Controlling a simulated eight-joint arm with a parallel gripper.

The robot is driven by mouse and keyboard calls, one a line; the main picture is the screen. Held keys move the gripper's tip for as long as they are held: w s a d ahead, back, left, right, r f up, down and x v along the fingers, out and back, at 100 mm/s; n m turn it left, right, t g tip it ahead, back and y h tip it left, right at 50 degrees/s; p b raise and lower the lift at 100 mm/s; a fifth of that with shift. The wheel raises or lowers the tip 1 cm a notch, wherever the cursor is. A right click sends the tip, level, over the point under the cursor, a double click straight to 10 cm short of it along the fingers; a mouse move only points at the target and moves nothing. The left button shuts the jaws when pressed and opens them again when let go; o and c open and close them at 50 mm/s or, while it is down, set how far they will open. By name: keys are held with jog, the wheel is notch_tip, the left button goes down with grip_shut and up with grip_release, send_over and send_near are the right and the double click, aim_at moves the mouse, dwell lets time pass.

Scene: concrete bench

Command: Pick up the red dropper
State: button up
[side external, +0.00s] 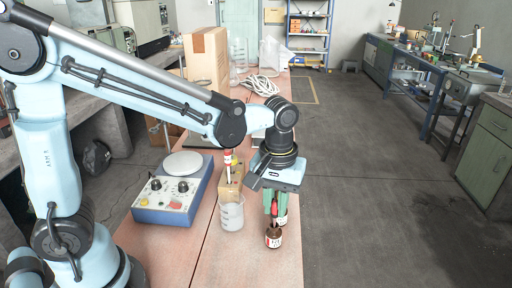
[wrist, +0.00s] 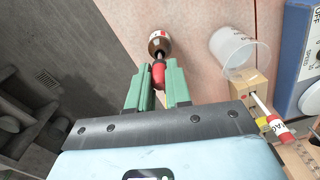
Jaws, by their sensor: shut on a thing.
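The red dropper (wrist: 158,74) has its red bulb between the two green fingers of my gripper (wrist: 160,84), which is shut on it. In the side view the dropper (side external: 274,208) hangs upright from my gripper (side external: 275,204), partly hidden by the fingers. Its dark lower part points down at the mouth of a small brown bottle (side external: 273,239) with a white and red label. The bottle (wrist: 159,43) also shows beyond the fingertips in the wrist view. I cannot tell how far the dropper's tip is inside the bottle.
A clear beaker (side external: 232,215) stands left of the bottle. A wooden block (wrist: 246,86) holding red-and-white and yellow-ended tools is beside it. A blue hotplate stirrer (side external: 165,212) stands farther left.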

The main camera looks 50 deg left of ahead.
jog(key=s+d+r, duration=0.4)
jog(key=r, duration=0.2)
jog(key=s+d+r, duration=0.4)
jog(key=r, duration=0.3)
jog(key=shift+s, duration=0.2)
dwell(0.3)
dwell(0.9)
jog(key=w+a+f+n, duration=0.2)
jog(key=a+f+n, duration=0.1)
jog(key=a, duration=0.6)
jog(key=w+a+f+n, duration=0.2)
jog(key=a+f, duration=0.4)
jog(key=a, duration=0.4)
jog(key=shift+w+f+n, duration=0.15)
jog(key=shift+w+n, duration=0.25)
jog(key=shift+n, duration=0.1)
